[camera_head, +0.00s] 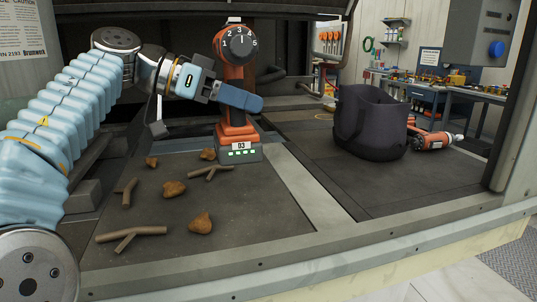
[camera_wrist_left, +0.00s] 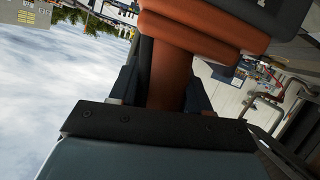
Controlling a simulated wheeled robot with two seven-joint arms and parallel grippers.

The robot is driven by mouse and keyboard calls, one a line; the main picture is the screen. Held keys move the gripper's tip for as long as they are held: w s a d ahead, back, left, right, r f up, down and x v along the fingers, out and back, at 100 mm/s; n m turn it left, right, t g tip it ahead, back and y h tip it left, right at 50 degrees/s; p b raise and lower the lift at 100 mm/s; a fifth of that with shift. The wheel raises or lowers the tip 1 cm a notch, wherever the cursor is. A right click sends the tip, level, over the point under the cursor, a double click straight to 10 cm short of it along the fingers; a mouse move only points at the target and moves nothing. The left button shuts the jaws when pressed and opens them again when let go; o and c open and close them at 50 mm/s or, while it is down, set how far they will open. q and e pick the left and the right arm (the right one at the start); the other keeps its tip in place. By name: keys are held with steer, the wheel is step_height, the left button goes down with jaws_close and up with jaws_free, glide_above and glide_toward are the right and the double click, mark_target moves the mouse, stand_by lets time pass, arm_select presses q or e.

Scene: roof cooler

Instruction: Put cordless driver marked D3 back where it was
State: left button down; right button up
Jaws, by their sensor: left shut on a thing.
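The orange and black cordless driver (camera_head: 236,72) stands upright, with a numbered dial on its head. Its grey battery base (camera_head: 240,152) carries a small label that looks like D3 and a row of green lights. My left gripper (camera_head: 238,97) is shut on the driver's handle, its dark blue fingers crossing it. In the left wrist view the orange handle (camera_wrist_left: 170,78) sits between the two fingers. The base is at or just above the grey panel; I cannot tell whether it touches. My right gripper is not in view.
Several brown lumps (camera_head: 201,223) and twigs (camera_head: 132,236) lie on the near grey panel (camera_head: 255,220). A dark open bag (camera_head: 370,125) stands on the right panel, with another orange driver (camera_head: 430,139) lying beside it. The front of the right panel is clear.

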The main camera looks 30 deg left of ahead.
arm_select(q)
steer(key=w+d+f, duration=0.2)
steer(key=w+f, duration=1)
steer(key=w, duration=0.1)
steer(key=shift+d+f, duration=0.25)
steer(key=shift+d, duration=0.15)
steer(key=c, duration=0.5)
jaws_free()
steer(key=shift+f, duration=0.1)
steer(key=v, duration=1.2)
